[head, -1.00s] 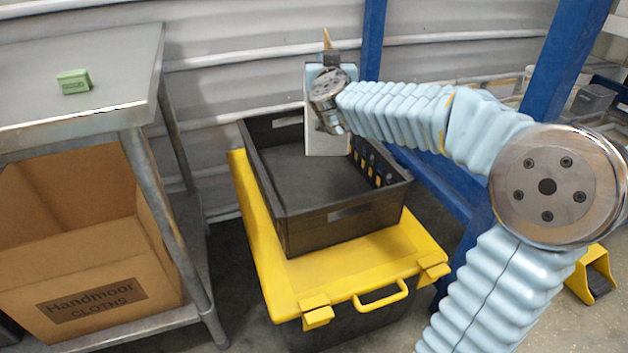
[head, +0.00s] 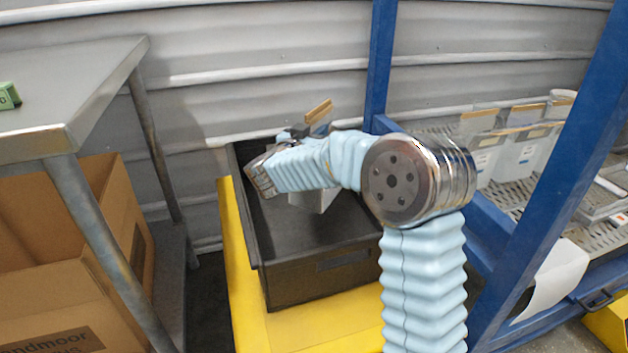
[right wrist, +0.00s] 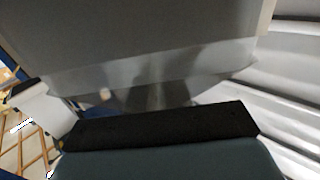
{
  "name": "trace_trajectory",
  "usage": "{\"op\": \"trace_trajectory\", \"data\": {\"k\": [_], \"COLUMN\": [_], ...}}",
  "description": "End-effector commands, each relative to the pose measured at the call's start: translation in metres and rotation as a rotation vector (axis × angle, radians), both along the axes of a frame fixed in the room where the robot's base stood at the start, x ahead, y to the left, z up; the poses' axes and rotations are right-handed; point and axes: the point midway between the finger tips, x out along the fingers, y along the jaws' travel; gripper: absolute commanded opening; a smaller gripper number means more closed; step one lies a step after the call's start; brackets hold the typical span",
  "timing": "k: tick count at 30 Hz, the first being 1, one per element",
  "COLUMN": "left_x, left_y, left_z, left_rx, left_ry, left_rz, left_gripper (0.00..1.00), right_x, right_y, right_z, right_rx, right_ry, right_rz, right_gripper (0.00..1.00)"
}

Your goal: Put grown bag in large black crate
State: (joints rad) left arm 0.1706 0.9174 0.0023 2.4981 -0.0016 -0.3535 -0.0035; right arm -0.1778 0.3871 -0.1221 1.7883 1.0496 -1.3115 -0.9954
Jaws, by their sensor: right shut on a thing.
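The large black crate (head: 320,272) stands open on a yellow lid in the head view. My right gripper (head: 300,134) is over the crate's far part, its fingertips mostly hidden by my own arm. It is shut on the grown bag (head: 313,199), a pale bag with a brown top strip that sticks up beyond the wrist. The bag's lower part shows below my arm, over or inside the crate; I cannot tell if it touches the floor. In the right wrist view the bag (right wrist: 150,40) fills the upper part, beyond a dark finger. My left gripper is not in view.
The yellow lid (head: 290,333) lies under the crate. A metal table (head: 70,85) with a green box (head: 8,96) and a cardboard box (head: 60,270) are at left. A blue-framed rack (head: 510,240) with several similar bags (head: 515,150) is close at right.

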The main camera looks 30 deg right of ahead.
Motion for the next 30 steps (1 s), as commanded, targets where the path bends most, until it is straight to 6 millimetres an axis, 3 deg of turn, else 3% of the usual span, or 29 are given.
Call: {"op": "trace_trajectory", "data": {"k": [4, 13, 20, 27, 28, 30], "left_x": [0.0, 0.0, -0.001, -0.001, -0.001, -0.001], "left_y": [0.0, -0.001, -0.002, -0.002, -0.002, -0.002], "left_z": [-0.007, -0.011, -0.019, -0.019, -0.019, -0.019], "left_rx": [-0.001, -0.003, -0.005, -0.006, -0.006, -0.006], "left_ry": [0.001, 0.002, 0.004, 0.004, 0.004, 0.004], "left_rz": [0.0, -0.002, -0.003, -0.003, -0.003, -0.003], "left_gripper": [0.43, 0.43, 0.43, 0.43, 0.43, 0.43], "right_x": [0.0, 0.0, 0.0, 0.0, 0.0, 0.0], "right_y": [0.0, 0.0, 0.0, 0.0, 0.0, 0.0], "right_z": [-0.022, -0.045, -0.079, -0.083, -0.087, -0.087], "right_rx": [-0.005, -0.004, -0.005, -0.003, 0.001, 0.001], "right_ry": [-0.003, -0.005, -0.004, -0.005, 0.003, 0.003], "right_rz": [0.0, 0.001, 0.0, 0.001, 0.001, 0.001], "right_gripper": [0.0, 0.0, 0.0, 0.0, 0.19, 0.3]}}
